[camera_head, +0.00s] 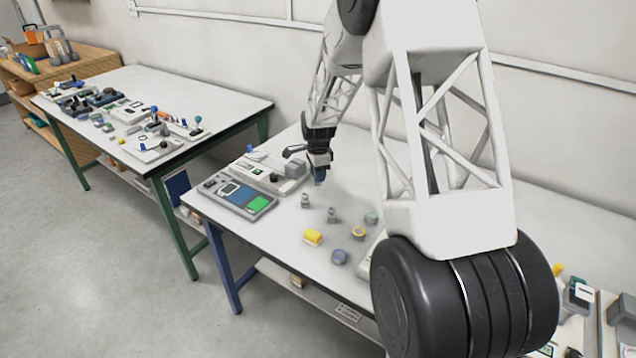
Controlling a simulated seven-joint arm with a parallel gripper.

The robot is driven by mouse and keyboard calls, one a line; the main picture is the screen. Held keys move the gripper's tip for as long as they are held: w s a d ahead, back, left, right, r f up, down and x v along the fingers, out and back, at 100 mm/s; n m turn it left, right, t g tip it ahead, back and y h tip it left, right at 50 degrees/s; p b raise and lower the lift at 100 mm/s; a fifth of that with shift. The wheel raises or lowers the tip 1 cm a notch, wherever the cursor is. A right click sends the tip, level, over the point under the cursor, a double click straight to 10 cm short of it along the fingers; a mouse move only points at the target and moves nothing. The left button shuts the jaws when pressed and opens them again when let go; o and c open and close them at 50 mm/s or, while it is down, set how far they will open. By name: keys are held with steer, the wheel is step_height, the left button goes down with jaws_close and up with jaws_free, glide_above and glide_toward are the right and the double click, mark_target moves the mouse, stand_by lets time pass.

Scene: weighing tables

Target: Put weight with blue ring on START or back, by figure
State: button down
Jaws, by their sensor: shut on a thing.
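My gripper (319,168) hangs over the near table, above its back middle. It is shut on a small blue-grey piece, which looks like the weight with the blue ring (319,178); the fingers hide much of it. The piece appears to be held above the tabletop. To its left lies a grey panel with a blue field and a green field (258,204); I cannot read START or any figure on it. Behind the panel stands a pale device with a small display and a grey block (295,169), probably the scale.
Two grey weights (305,201) (331,215) stand below the gripper. My arm hides the table's right part. Another cluttered table (230,92) stands at left.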

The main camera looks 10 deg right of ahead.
steer(key=shift+f, duration=1.85)
steer(key=shift+f, duration=0.1)
steer(key=c, duration=0.9)
jaws_free()
steer(key=shift+o, duration=0.2)
step_height(320, 180, up, 12)
steer(key=shift+r, duration=0.1)
